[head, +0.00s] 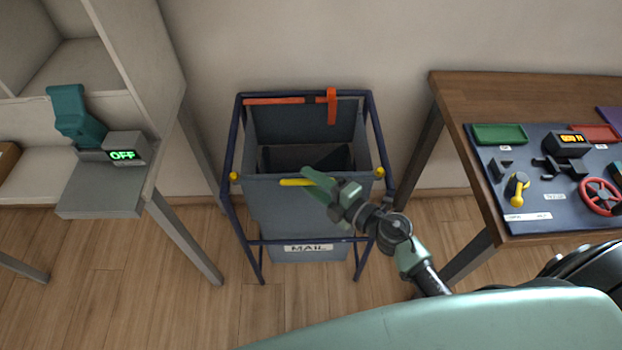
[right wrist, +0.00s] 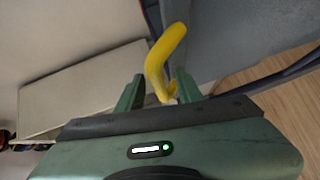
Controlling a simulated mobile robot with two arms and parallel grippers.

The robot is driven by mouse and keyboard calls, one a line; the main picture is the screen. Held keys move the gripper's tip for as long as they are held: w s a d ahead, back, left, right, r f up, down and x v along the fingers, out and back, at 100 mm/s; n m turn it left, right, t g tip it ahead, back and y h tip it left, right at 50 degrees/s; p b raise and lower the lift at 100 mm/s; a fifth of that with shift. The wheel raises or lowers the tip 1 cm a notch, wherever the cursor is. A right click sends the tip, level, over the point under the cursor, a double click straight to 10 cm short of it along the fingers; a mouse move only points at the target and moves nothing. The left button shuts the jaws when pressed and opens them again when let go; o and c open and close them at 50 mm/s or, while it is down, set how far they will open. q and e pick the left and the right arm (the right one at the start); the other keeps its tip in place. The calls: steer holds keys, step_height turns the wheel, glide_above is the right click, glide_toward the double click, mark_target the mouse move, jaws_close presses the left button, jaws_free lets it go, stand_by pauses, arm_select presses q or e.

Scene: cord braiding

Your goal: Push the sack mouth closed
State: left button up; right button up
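The grey mail sack (head: 300,211) hangs in a dark blue tube frame (head: 231,165). Its mouth is open and its dark inside shows. A yellow handle (head: 293,182) is at the front of the mouth; it shows large in the right wrist view (right wrist: 158,70). My right gripper (head: 312,180) is at the handle's right part. In the right wrist view its fingers (right wrist: 160,93) stand apart on both sides of the handle, with slim gaps showing, so it looks open around it. My left gripper is not in view.
An orange bar with an upright tab (head: 331,106) is at the frame's back. A MAIL label (head: 308,247) is low on the front. A grey shelf with an OFF display (head: 122,155) stands left. A wooden table (head: 460,92) with a control panel (head: 540,200) stands right.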

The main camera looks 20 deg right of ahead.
steer(key=shift+w+a, duration=0.1)
jaws_close()
steer(key=shift+f, duration=0.1)
stand_by(1.3)
